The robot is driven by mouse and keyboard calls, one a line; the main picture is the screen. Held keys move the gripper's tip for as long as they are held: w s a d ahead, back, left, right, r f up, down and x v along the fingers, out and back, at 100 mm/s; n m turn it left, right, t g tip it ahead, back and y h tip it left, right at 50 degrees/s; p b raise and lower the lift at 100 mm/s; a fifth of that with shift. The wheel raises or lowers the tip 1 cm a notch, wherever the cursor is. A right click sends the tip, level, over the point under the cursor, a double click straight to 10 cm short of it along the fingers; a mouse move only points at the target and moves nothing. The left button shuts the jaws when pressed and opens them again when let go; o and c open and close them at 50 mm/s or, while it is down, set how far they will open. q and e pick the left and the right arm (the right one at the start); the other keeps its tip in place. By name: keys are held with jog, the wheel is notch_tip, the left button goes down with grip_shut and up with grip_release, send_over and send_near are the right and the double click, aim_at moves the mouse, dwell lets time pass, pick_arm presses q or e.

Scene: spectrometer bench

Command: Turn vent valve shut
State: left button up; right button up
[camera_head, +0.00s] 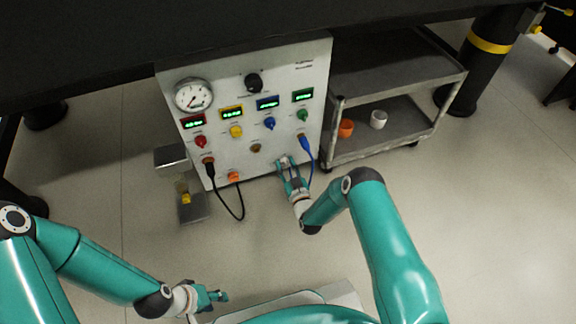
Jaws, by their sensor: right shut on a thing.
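The grey instrument panel (240,110) stands upright under the dark bench. My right gripper (285,162) reaches the panel's lower right part. It is shut on a small fitting there, which I take to be the vent valve; the fingers hide most of it and its handle angle cannot be read. My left gripper (219,297) is low in front, far from the panel, with nothing visible in it; its finger gap is unclear.
The panel carries a round gauge (193,95), a black knob (254,82), coloured knobs and small displays. A grey cart (395,75) with an orange cup (346,128) and a white cup (378,119) stands right.

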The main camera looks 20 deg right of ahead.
jog(key=shift+n, duration=0.3)
jog(key=shift+a+f+n+p, duration=0.1)
jog(key=shift+a+n+p, duration=0.1)
jog(key=shift+n, duration=4.05)
jog(key=shift+a+f+n+p, duration=0.1)
jog(key=shift+a+n, duration=0.05)
jog(key=shift+n, duration=4.1)
jog(key=shift+a, duration=0.1)
jog(key=o, duration=0.8)
jog(key=shift+o, duration=1.8)
